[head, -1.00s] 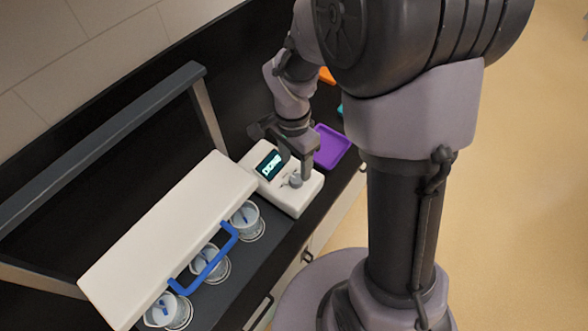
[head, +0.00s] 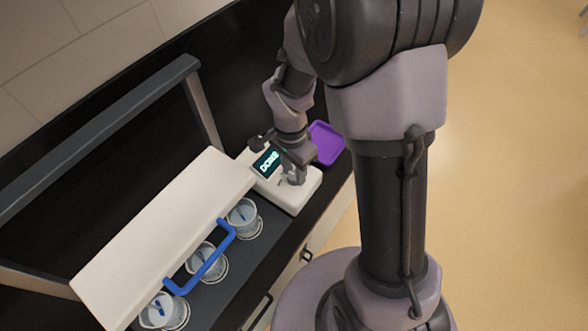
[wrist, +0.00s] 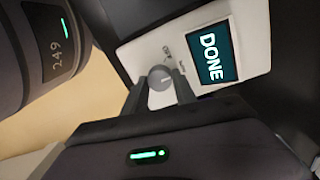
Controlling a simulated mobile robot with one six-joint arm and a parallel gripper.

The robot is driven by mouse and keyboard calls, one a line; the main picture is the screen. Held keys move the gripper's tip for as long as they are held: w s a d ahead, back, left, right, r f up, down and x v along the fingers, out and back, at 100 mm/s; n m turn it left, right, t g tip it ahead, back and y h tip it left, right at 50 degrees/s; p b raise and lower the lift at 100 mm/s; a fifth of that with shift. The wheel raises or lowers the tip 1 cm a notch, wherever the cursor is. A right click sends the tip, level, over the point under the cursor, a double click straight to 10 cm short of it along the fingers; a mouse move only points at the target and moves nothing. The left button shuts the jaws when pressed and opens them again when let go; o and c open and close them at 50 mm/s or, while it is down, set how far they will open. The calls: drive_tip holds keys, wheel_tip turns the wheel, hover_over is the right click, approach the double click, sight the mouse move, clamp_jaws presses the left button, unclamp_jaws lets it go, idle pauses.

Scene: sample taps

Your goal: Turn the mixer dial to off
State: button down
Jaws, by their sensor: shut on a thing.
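The mixer (head: 303,196) is a white box on the black bench, with a lit screen (head: 268,162) that reads DONE. Its screen (wrist: 212,53) also shows large in the wrist view. The dial (wrist: 160,77) is a small round grey knob with a light pointer line, beside small markings on the white face. My gripper (wrist: 162,92) has a finger on each side of the dial and is shut on it. In the head view my gripper (head: 292,180) reaches down over the mixer and hides most of the dial.
A white panel with a blue handle (head: 205,262) stands left of the mixer, over several clear cups (head: 243,217) with blue marks. A purple tray (head: 327,144) lies behind the mixer. A grey rail (head: 110,135) runs along the wall side.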

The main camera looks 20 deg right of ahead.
sight(290, 175)
drive_tip(key=shift+n, duration=0.3)
drive_tip(key=n, duration=0.4)
drive_tip(key=shift+n, duration=0.3)
drive_tip(key=shift+a+n, duration=0.1)
drive_tip(key=shift+n, duration=2.2)
drive_tip(key=c, duration=1)
unclamp_jaws()
wheel_tip(290, 175, up, 17)
drive_tip(key=p, duration=0.5)
drive_tip(key=shift+a+r+p, duration=0.2)
drive_tip(key=shift+a+p, duration=0.2)
drive_tip(key=shift+a, duration=0.05)
